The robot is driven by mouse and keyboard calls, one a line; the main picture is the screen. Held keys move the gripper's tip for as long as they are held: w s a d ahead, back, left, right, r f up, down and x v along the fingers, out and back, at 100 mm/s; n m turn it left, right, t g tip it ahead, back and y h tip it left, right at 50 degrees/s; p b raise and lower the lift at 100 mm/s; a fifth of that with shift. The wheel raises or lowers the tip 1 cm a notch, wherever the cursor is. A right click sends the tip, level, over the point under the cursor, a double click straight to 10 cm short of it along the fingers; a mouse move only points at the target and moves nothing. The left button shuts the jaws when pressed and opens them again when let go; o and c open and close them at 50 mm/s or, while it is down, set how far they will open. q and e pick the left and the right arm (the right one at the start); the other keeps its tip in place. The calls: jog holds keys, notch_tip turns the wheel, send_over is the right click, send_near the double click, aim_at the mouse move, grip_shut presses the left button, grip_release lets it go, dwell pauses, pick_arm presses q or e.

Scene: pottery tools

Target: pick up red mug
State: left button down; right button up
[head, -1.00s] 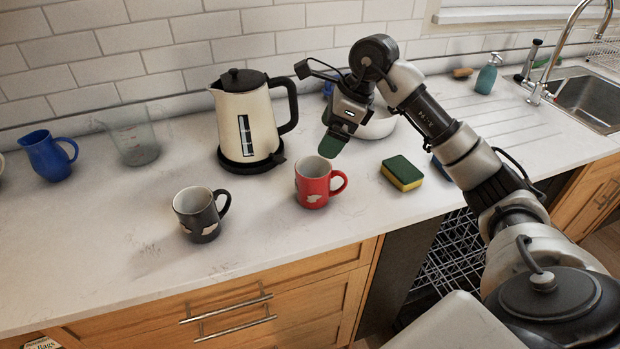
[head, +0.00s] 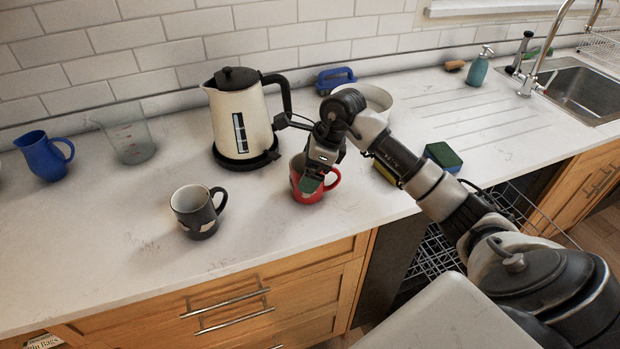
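The red mug (head: 319,190) stands upright on the white counter, its handle to the right. My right gripper (head: 310,183) is down at the mug, and a green fingertip pad overlaps its mouth and near side. The gripper covers part of the mug's rim. The other finger is hidden, so I cannot tell whether the fingers are closed on the mug. My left gripper is not in view.
A black mug (head: 196,217) stands left of the red mug. The cream kettle (head: 238,123) is close behind. Sponges (head: 443,156) lie right, partly behind my arm. A white bowl (head: 378,99), blue jug (head: 43,157) and clear measuring cup (head: 132,143) stand farther off.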

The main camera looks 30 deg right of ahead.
jog(key=c, duration=0.8)
jog(key=shift+c, duration=0.7)
jog(key=shift+r, duration=0.15)
